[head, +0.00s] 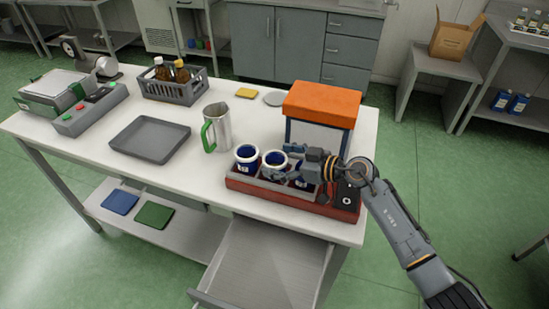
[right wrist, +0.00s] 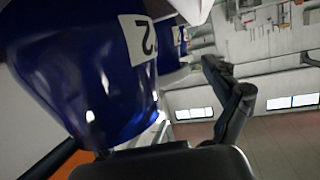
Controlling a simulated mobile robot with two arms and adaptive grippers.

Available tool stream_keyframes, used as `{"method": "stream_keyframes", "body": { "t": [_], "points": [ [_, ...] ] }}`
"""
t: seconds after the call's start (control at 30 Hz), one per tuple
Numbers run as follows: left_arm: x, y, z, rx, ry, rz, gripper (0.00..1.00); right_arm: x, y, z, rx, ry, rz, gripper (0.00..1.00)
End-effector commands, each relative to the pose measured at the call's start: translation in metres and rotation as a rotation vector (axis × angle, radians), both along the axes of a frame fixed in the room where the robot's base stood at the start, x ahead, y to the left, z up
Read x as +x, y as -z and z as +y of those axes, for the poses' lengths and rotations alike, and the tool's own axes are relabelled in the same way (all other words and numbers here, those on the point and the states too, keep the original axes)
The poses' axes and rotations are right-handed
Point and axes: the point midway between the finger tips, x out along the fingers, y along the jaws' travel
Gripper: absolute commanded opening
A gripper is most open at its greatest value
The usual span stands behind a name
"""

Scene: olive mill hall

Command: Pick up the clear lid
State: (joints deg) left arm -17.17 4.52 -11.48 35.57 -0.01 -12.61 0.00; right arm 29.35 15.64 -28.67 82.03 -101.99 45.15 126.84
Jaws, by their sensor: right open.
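I see nothing that is plainly a clear lid. A flat, pale grey round disc (head: 274,99) lies at the back of the table, left of the orange-topped box, and I cannot tell whether it is the lid. My right gripper (head: 283,174) is open over the red tray, its fingers pointing left beside the blue cups. In the right wrist view, a blue cup (right wrist: 80,75) with a white label marked 2 fills the left side, very close to the fingers. I cannot tell whether they touch it. My left gripper is out of view.
The red tray (head: 245,187) holds several white-rimmed blue cups. The orange-topped box (head: 321,101) stands behind it. A steel jug (head: 221,127), a grey tray (head: 150,139), a bottle crate (head: 172,92) and a yellow pad (head: 245,93) share the table. A drawer (head: 265,265) hangs open in front.

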Motion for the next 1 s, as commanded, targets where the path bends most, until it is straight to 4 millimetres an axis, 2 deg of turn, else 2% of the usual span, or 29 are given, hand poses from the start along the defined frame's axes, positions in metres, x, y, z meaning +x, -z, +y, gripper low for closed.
{"method": "stream_keyframes", "body": {
  "t": [0.17, 0.4, 0.43, 0.77, 0.87, 1.0],
  "points": [
    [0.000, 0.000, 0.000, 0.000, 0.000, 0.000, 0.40, 0.000, 0.000, 0.000, 0.000, 0.000, 0.000, 0.89],
    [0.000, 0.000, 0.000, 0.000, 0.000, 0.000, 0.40, 0.000, 0.000, 0.000, 0.000, 0.000, 0.000, 0.42],
    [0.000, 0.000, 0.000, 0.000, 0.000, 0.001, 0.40, 0.000, 0.000, 0.000, -0.001, 0.000, 0.000, 0.40],
    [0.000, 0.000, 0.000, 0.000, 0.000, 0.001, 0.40, 0.000, -0.001, -0.001, -0.001, 0.000, 0.000, 0.39],
    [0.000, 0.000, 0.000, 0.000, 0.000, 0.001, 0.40, 0.000, -0.006, -0.001, -0.001, 0.000, -0.002, 0.39],
    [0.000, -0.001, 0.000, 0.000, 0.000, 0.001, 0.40, 0.000, -0.022, -0.001, -0.001, -0.001, -0.004, 0.39]
  ]
}}
